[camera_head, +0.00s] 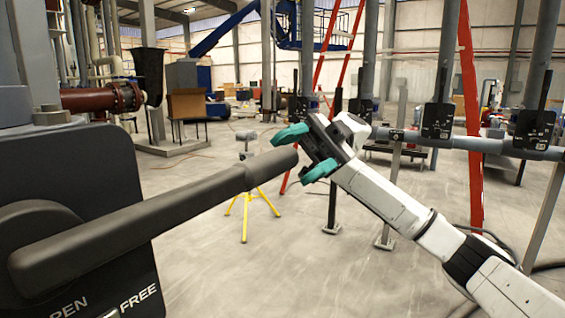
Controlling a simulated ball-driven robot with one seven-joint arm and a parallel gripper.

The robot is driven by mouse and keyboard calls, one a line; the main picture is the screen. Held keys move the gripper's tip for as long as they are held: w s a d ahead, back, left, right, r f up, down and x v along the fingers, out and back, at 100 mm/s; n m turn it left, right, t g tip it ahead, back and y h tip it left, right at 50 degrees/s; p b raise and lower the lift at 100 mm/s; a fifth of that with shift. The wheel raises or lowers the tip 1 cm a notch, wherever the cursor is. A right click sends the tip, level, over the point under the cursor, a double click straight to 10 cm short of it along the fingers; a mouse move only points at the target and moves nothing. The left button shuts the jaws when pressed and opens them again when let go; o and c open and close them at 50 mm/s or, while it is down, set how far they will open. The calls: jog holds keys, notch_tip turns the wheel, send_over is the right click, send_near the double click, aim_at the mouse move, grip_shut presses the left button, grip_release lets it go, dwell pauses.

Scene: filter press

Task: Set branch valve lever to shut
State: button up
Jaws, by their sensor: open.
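The branch valve lever (150,215) is a thick dark grey handle in the left foreground. It slants up to the right from its hub and ends in a rounded tip. Behind it is a dark plate (95,165) with white lettering; "FREE" and a partly cut "PEN" are readable. No "shut" mark is visible. My gripper (304,154) has teal fingertips and is open. It is just right of the lever's tip in the picture, with the fingers pointing left, above and below the tip's level. I cannot tell the depth gap or whether they touch.
A yellow tripod stand (244,215) stands on the floor behind the lever. The concrete floor (230,275) between is mostly clear.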

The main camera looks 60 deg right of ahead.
jog(key=shift+d, duration=1.9)
